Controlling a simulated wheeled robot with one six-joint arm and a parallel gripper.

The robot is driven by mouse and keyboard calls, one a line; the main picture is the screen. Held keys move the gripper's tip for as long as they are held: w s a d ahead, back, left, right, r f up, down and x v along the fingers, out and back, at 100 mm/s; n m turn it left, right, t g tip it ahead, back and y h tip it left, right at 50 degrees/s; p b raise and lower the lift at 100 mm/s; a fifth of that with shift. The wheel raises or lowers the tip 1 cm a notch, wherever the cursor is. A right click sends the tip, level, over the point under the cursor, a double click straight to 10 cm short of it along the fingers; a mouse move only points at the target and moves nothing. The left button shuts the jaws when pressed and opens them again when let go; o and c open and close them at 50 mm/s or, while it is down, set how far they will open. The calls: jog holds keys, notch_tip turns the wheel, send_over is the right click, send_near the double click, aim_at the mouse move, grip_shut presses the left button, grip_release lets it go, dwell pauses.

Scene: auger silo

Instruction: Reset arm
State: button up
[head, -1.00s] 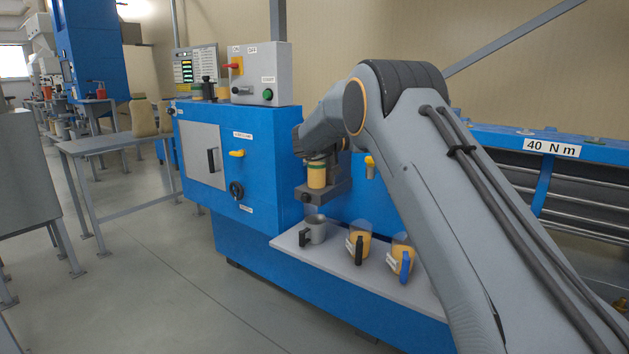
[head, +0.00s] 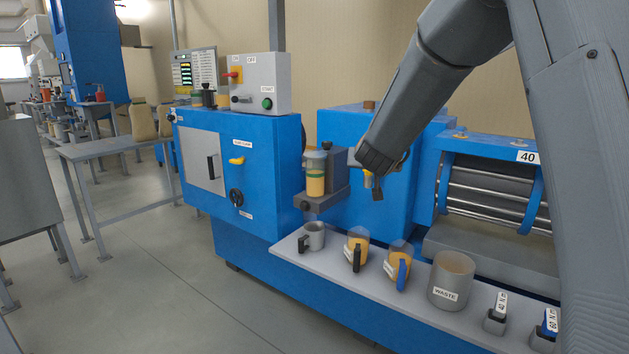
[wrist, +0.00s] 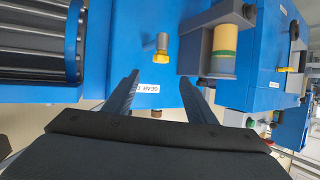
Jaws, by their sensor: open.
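My arm (head: 450,70) reaches in from the right in the head view, bent down with its wrist in front of the blue machine. My gripper (wrist: 159,78) is open and empty in the wrist view, its two dark fingers apart. Between and beyond them is a yellow-tipped fitting (wrist: 161,50) on the blue machine front, with clear space around it. In the head view the gripper (head: 376,190) is mostly hidden behind the wrist. A jar with a yellow fill and green band (head: 316,175) stands on a grey bracket; it also shows in the wrist view (wrist: 222,62).
A grey shelf (head: 345,280) below holds a metal mug (head: 313,236), two handled cups (head: 357,247) (head: 398,265), a WASTE container (head: 451,280) and labelled blocks (head: 496,315). A control box (head: 259,82) sits on the blue cabinet (head: 270,150).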

jog(key=s+f+n+g+y, duration=0.1)
jog(key=s+f+g, duration=0.1)
jog(key=s+f, duration=0.35)
jog(key=s+a+f+g+y+p, duration=0.1)
jog(key=s+f+g, duration=0.1)
jog(key=s, duration=0.7)
jog(key=s+f+n+g+y, duration=0.1)
jog(key=s+f+g, duration=0.2)
jog(key=s, duration=0.4)
jog(key=s+d+f+g, duration=0.2)
jog(key=s+g, duration=0.1)
jog(key=s, duration=0.9)
jog(key=s+d+f+g+h+p, duration=0.1)
jog(key=s+f+g, duration=0.2)
jog(key=s, duration=1)
jog(key=shift+d, duration=0.4)
